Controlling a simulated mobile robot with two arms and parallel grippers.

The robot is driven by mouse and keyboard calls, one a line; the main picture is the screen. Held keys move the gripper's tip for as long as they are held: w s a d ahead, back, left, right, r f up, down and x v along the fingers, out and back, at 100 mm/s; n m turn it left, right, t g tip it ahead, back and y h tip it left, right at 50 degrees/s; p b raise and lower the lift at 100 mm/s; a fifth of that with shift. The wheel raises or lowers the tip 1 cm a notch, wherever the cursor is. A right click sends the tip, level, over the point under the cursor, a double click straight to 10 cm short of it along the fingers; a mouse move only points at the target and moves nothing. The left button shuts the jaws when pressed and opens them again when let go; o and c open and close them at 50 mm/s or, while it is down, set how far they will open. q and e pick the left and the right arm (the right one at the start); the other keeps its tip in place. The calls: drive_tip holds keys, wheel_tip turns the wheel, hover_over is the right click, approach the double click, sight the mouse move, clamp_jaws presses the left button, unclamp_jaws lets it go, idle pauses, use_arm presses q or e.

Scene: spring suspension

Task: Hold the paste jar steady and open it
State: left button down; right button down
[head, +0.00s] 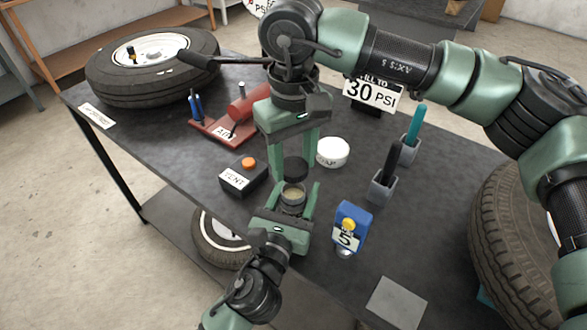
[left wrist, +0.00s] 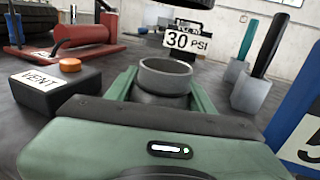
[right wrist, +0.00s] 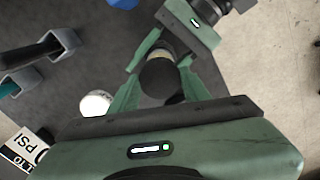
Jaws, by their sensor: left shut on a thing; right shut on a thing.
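The paste jar (head: 292,198) is upright and open at the top, with beige paste inside. My left gripper (head: 293,188) is shut around it from the front. In the left wrist view the grey jar (left wrist: 165,75) stands between the fingers. The black lid (head: 295,167) is apart from the jar, just above its mouth. My right gripper (head: 293,162) points down and is shut on the lid. In the right wrist view the round lid (right wrist: 158,82) sits between the fingers and hides most of the jar.
A black VENT box (head: 243,177) with an orange button stands left of the jar. A white round CAP container (head: 333,152) is behind right. A blue gauge (head: 350,228) stands at right, grey holders (head: 382,187) beyond it. A tyre (head: 150,65) lies at the back left.

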use_arm(q)
drive_tip(key=shift+c, duration=2.4)
unclamp_jaws()
drive_tip(key=shift+s, duration=0.1)
